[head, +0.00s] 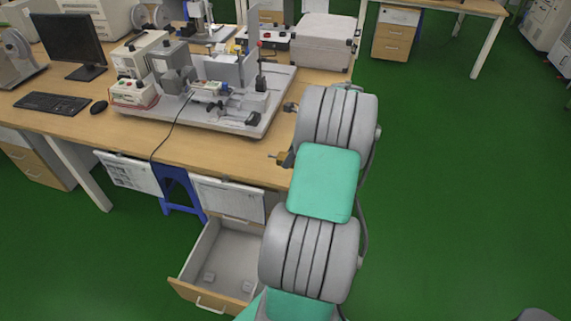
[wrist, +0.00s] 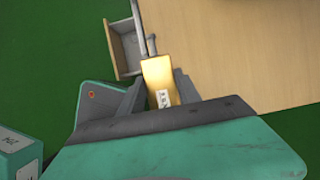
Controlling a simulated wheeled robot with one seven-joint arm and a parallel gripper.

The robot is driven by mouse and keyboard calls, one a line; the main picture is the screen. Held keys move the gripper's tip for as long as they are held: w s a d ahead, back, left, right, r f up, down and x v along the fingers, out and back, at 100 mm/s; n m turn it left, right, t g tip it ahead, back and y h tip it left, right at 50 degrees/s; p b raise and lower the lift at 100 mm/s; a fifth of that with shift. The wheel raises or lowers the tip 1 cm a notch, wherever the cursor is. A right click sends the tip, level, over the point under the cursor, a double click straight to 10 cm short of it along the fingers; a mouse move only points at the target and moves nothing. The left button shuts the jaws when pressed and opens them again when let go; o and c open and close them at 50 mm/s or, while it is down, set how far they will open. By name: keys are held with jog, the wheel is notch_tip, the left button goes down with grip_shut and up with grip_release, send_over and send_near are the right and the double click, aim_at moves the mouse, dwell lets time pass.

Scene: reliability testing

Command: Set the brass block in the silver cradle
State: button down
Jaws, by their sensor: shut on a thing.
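The brass block (wrist: 158,75) is held between the two dark fingers of my gripper (wrist: 157,86) in the wrist view. A small white label with dark marks is on its near end. In the head view my gripper (head: 285,159) is small and partly hidden by my arm, at the right end of the wooden desk. I cannot surely pick out the silver cradle.
The open drawer (head: 188,268) juts out below the desk's front edge; it also shows in the wrist view (wrist: 113,45). A silver case (head: 312,40), monitor (head: 72,42), keyboard (head: 52,103) and a blue stool (head: 180,190) are around.

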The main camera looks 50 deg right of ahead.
send_over(282, 170)
jog(key=s, duration=0.2)
jog(key=f, duration=0.5)
jog(key=shift+w+d+f, duration=0.1)
jog(key=shift+d+f, duration=0.15)
jog(key=shift+w+d+f+p, duration=0.1)
jog(key=shift+f+p, duration=0.1)
jog(key=shift+f, duration=0.8)
jog(key=shift+w+d+f+p, duration=0.1)
jog(key=shift+f+p, duration=0.05)
jog(key=shift+f, duration=0.8)
jog(key=c, duration=0.9)
grip_release()
jog(key=shift+a, duration=0.1)
jog(key=shift+o, duration=0.2)
